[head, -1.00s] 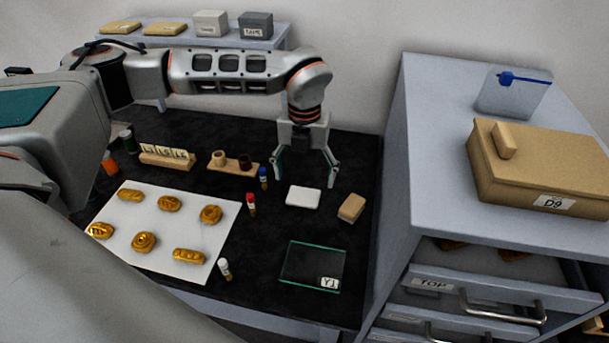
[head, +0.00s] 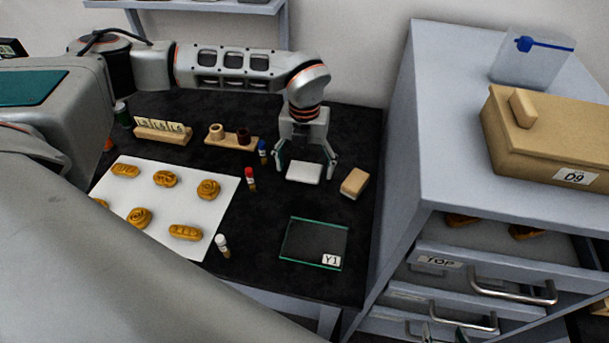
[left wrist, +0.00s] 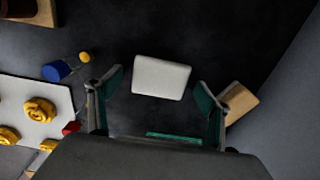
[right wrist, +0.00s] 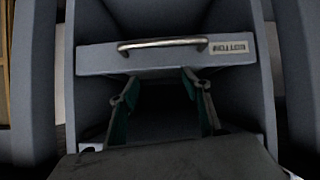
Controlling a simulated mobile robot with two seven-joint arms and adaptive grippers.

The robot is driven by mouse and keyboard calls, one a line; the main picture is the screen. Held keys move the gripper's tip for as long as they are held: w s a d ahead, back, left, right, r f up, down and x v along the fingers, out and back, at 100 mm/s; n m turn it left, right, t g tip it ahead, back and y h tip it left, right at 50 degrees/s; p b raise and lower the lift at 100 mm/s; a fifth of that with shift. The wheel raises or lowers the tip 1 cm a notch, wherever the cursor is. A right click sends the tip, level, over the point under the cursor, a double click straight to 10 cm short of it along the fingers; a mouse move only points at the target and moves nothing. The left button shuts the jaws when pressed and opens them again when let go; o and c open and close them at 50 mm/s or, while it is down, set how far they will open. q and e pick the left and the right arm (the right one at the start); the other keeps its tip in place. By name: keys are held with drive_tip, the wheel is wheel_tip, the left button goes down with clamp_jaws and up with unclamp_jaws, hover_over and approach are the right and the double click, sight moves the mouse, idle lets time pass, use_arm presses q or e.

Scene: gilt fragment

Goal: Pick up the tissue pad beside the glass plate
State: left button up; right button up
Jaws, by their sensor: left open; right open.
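The tissue pad (head: 304,173) is a white, flat block lying on the black tabletop. It is beyond the glass plate (head: 315,240), a clear sheet with green edges and a Y1 label. My left gripper (head: 305,169) is open over the pad, one finger to each side. In the left wrist view, the pad (left wrist: 161,77) shows between the spread fingers, apart from both. The plate's green edge (left wrist: 174,136) shows nearer my wrist. My right gripper (right wrist: 160,86) is open and empty, facing a drawer front in the right wrist view.
A tan block (head: 354,183) lies close right of the pad. Red-capped (head: 250,178) and blue-capped (head: 262,150) vials stand to its left. A white sheet (head: 205,225) carries gold pieces. A grey drawer cabinet (head: 400,180) rises at the right, its top drawer open.

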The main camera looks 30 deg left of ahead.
use_arm(q)
drive_tip(key=shift+r, duration=0.1)
drive_tip(key=c, duration=0.8)
